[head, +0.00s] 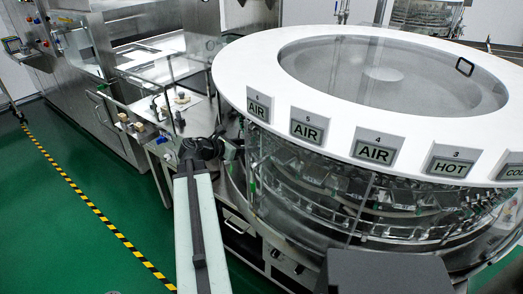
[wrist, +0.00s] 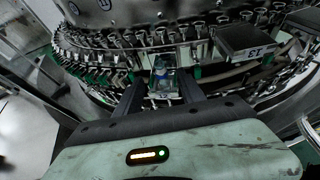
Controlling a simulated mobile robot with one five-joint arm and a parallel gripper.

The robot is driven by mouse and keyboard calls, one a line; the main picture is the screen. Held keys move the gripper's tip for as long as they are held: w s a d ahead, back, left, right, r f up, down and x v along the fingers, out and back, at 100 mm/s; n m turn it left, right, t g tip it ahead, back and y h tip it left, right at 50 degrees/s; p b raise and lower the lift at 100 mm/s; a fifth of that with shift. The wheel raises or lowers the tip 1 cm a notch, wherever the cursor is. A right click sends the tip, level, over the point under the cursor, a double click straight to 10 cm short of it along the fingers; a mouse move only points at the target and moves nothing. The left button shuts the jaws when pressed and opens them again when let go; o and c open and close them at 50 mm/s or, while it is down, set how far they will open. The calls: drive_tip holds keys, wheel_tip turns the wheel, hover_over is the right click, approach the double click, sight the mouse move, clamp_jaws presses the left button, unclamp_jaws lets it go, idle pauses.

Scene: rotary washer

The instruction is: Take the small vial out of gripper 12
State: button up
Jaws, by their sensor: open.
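A small clear vial (wrist: 163,83) with a blue part shows in the wrist view, at the lower row of the washer's metal holders. My gripper (wrist: 160,88) is open, and its two dark fingers stand on either side of the vial. I cannot tell whether either finger touches it. In the head view my gripper (head: 205,148) is a small dark shape at the washer's left side, and the vial cannot be made out there.
The round washer (head: 236,82) has a white top with AIR and HOT signs. Many metal holders (wrist: 110,42) ring its carousel close to my gripper. A glass-sided infeed table (head: 170,70) stands left. Green floor (head: 50,210) is open at the lower left.

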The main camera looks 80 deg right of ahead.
drive_tip(key=b+x, duration=0.2)
drive_tip(key=x, duration=0.4)
drive_tip(key=shift+f, duration=0.15)
drive_tip(key=shift+a, duration=0.1)
clamp_jaws()
